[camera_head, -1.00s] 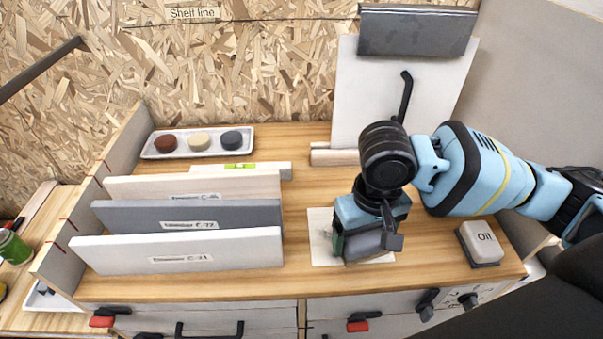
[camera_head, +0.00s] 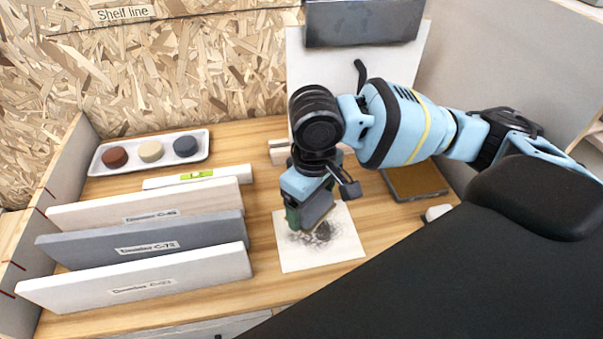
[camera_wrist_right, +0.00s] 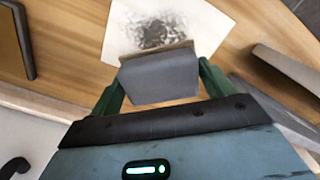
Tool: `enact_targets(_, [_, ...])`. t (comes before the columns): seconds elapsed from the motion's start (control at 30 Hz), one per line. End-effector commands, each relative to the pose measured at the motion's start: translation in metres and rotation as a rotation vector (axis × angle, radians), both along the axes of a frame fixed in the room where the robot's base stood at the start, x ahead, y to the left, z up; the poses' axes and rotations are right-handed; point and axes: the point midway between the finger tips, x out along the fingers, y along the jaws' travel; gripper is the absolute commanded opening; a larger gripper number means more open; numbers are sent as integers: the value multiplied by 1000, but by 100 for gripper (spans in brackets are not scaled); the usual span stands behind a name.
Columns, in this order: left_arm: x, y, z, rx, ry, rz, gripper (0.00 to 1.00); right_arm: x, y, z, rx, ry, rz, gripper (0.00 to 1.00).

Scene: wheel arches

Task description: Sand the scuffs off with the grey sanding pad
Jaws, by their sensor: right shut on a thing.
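A white square sheet (camera_head: 290,254) lies on the wooden bench with a dark, speckled scuff patch (camera_head: 322,234) near its middle. My right gripper (camera_head: 308,215) is over this sheet, shut on the grey sanding pad (camera_head: 318,208). In the right wrist view the pad (camera_wrist_right: 158,78) sits between the green fingers, with the scuff patch (camera_wrist_right: 160,30) just beyond it. I cannot tell whether the pad touches the sheet. A grey panel (camera_head: 362,22) stands above the white backing board (camera_head: 400,65) at the back. My left gripper is not in view.
Three labelled boards, the front one white (camera_head: 140,282), stand on edge at the left. A white tray (camera_head: 100,168) with three round pucks and a level (camera_head: 205,175) lie behind them. A dark-framed brown pad (camera_head: 415,182) and a pale block (camera_head: 437,213) lie at the right.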

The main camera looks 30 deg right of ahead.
Motion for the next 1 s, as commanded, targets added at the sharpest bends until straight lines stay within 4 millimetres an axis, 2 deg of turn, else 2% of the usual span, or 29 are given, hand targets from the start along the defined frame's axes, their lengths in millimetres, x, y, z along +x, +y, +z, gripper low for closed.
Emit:
enact_targets(0.8, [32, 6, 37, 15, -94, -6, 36, 26, 5, 32, 4, -5, 1248, 63])
enact_targets(1.0, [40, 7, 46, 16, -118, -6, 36, 31, 5, 38, 2, -7, 1509, 63])
